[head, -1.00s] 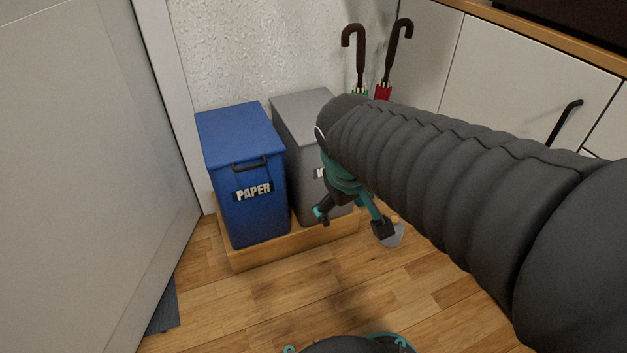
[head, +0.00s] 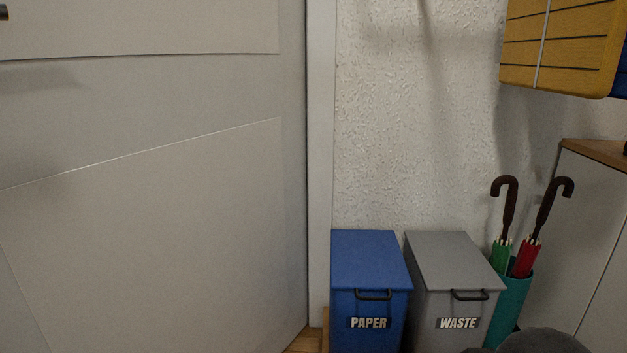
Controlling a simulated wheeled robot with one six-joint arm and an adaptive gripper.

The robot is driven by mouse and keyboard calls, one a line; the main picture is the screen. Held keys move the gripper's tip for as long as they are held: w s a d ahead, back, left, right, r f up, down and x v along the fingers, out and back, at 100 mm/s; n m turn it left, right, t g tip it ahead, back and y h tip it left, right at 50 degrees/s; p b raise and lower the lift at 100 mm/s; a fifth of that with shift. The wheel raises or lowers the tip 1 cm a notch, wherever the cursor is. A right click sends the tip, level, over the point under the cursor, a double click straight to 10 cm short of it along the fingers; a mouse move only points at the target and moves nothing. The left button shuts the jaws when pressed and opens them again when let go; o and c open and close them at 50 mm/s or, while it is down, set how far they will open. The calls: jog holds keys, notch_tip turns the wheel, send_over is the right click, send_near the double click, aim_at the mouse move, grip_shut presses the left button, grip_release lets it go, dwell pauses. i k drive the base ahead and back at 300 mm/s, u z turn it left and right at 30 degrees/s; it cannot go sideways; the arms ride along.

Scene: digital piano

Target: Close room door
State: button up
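The room door (head: 160,210) is a large white panelled leaf filling the left half of the head view. Its right edge runs beside the white door frame (head: 321,150). I cannot tell whether it is latched. Part of a dark handle (head: 4,13) shows at the top left corner, cut off by the picture edge. My gripper is out of view. Only a rounded dark part of my arm shows at the bottom right.
A blue paper bin (head: 368,270) and a grey waste bin (head: 455,265) stand against the wall right of the frame. A teal umbrella stand (head: 515,300) holds two umbrellas. A white cabinet (head: 590,240) is at the right. A yellow case (head: 560,45) hangs above.

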aim_at(153, 167)
jog(key=u, duration=1.3)
